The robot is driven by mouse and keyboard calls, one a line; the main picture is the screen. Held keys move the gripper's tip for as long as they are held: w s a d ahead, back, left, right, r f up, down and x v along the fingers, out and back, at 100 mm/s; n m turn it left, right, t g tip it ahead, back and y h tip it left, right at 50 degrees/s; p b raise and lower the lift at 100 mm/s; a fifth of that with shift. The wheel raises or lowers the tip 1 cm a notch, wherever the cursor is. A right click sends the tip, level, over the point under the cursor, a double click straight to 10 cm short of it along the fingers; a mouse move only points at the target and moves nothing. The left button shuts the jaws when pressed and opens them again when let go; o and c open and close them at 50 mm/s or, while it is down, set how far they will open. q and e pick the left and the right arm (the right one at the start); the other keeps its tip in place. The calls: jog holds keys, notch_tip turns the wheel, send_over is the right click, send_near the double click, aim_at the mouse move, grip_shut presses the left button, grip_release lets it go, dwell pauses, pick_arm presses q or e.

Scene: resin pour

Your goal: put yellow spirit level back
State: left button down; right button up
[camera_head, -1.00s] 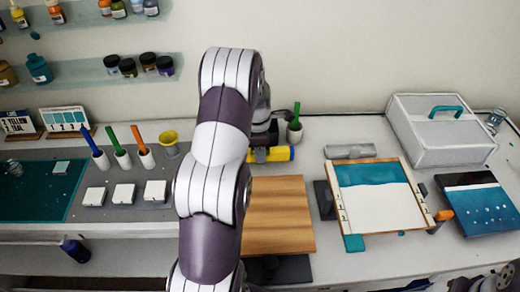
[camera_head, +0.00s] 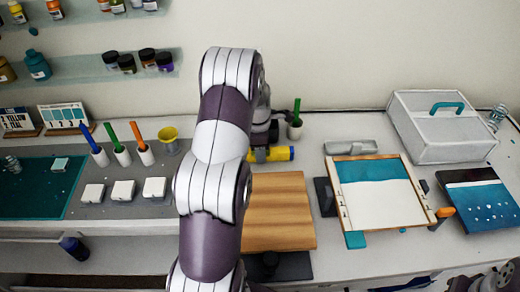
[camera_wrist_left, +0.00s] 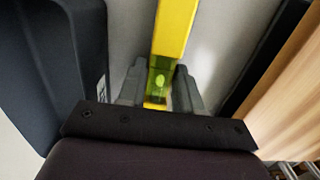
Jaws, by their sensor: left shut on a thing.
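The yellow spirit level (camera_head: 279,154) lies level behind the wooden board in the head view, partly hidden by my left arm. In the left wrist view the yellow level (camera_wrist_left: 174,28) runs away from between the fingers, with its green vial near the fingertips. My left gripper (camera_wrist_left: 160,88) is shut on the level. In the head view the left gripper (camera_head: 258,152) is mostly hidden behind my arm. I cannot tell whether the level touches the table. My right gripper is not clearly in view; only a bit of an arm shows at the bottom right.
The wooden board (camera_head: 279,212) lies just in front of the level. A cup with a green marker (camera_head: 295,130) stands behind it. A grey bar (camera_head: 350,147) and a framed panel (camera_head: 385,205) are to the right, with a white box (camera_head: 440,140) beyond.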

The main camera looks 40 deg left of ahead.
pick_arm(q)
jog(key=c, duration=0.7)
grip_release()
notch_tip(320, 180, up, 9)
jog(key=shift+s+a+r, duration=0.15)
jog(key=shift+r, duration=0.05)
notch_tip(320, 180, up, 3)
jog(key=shift+s+a+r+p, duration=0.1)
jog(key=shift+r+p, duration=0.1)
jog(key=shift+p, duration=0.85)
jog(key=shift+f, duration=0.1)
